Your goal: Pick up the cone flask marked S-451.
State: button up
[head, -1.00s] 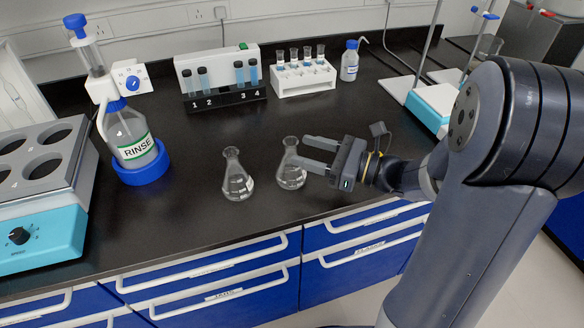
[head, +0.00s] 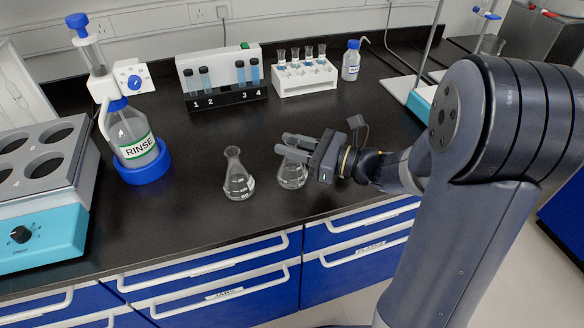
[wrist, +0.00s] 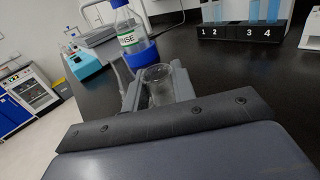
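Two clear cone flasks stand on the black bench. The left flask (head: 239,180) is free and apart from my gripper. The right flask (head: 292,175) stands upright, with its neck largely hidden by my gripper (head: 282,144). The fingers lie level on either side of that neck and look closed against it. In the wrist view the glass of this flask (wrist: 158,87) fills the space between the two grey fingers of my gripper (wrist: 157,88). No S-451 marking is readable on either flask.
A RINSE bottle (head: 135,146) in a blue base stands behind left. Behind are a numbered tube rack (head: 226,98), a white vial rack (head: 304,78) and a small blue-capped bottle (head: 351,65). A teal-fronted device (head: 38,238) is at left. The bench's front edge is close.

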grip_shut()
